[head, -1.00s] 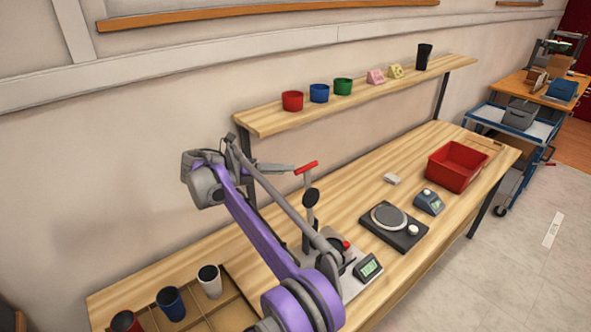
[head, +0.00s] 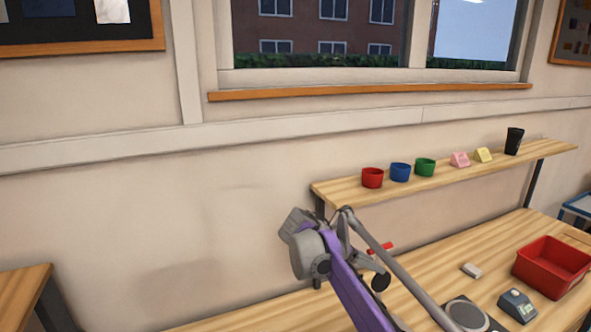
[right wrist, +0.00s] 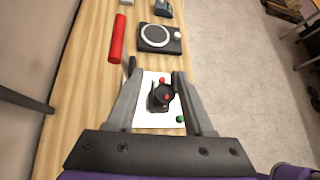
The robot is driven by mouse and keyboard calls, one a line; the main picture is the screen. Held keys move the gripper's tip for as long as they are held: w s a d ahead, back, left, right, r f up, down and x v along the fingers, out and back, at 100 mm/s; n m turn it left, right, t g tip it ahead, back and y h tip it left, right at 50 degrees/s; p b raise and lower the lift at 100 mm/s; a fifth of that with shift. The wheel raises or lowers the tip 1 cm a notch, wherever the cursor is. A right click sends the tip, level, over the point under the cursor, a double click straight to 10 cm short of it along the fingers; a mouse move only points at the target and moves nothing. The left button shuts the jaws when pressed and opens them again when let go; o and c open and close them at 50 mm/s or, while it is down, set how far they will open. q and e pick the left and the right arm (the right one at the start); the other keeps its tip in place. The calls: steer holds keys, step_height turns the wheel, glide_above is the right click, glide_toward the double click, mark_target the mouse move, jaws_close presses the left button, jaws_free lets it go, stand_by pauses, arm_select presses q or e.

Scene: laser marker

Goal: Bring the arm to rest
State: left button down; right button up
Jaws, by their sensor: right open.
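My right arm, purple and grey, rises from the bottom of the head view in front of the workbench. In the right wrist view my right gripper (right wrist: 157,80) is open, with nothing between its fingers. It points down over the bench, above a white base plate (right wrist: 146,122) that carries a black device (right wrist: 160,97) with red knobs and a green button. The device's red handle (right wrist: 117,38) shows beyond the left finger, and also in the head view (head: 381,248), partly behind my arm. My left gripper is not in view.
A shelf (head: 335,192) along the wall holds red, blue and green cups, pink and yellow blocks and a black cup. On the bench (head: 450,262) are a red bin (head: 552,266), a blue-grey device (head: 517,304), a small white block (head: 472,270) and a round-plate scale (right wrist: 158,38).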

steer(key=s+f+m+t+y, duration=0.1)
steer(key=s+f+m+y, duration=0.2)
steer(key=s+f+m, duration=0.3)
steer(key=s+a+f+m+t+y, duration=0.1)
steer(key=s+f+m+y, duration=0.3)
steer(key=s+m, duration=0.5)
steer(key=s+f+m+t+y, duration=0.1)
steer(key=s+f+m+y, duration=0.2)
steer(key=s, duration=1.4)
step_height(320, 180, down, 5)
steer(key=m, duration=0.4)
steer(key=shift+s+a+m+t+y, duration=0.15)
steer(key=shift+a+m+t+y, duration=0.15)
steer(key=shift+a+t+y, duration=0.1)
steer(key=shift+d, duration=0.1)
